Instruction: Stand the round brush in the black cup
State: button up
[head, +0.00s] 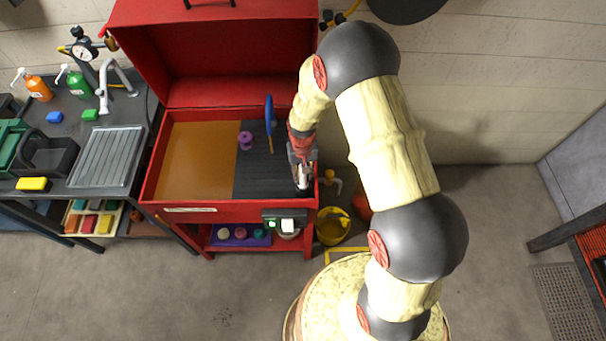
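My gripper (302,174) points down at the right front corner of a red open-lidded basin (190,206). A small pale piece shows at its fingertips; I cannot tell if it is a finger or a held thing. A dark shape just below the fingertips (304,190) may be the black cup, mostly hidden by my gripper. I cannot make out the round brush for certain. A slim blue tool (269,115) with an orange-yellow lower end stands out over the dark ridged mat (257,180), left of my wrist.
A purple spool-like part (245,140) sits on the mat beside the bare tan floor (197,160) of the basin. The raised red lid (210,50) stands behind. A bench (105,155) with bottles is at left. A yellow bucket (333,226) stands on the floor at right.

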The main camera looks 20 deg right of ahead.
jog(key=o, duration=0.4)
jog(key=shift+c, duration=0.2)
jog(key=shift+r, duration=0.1)
notch_tip(320, 180, up, 12)
jog(key=shift+w+f, duration=0.1)
dwell(1.1)
jog(key=s+r+n+t+b, duration=0.1)
jog(key=s+r+t+b, duration=0.4)
jog(key=s+r+b, duration=0.6)
jog(key=s+r, duration=0.6)
jog(key=s, duration=0.5)
jog(key=shift+s+r+n+t, duration=0.15)
jog(key=shift+r+n+t, duration=0.2)
jog(key=shift+n+t, duration=0.05)
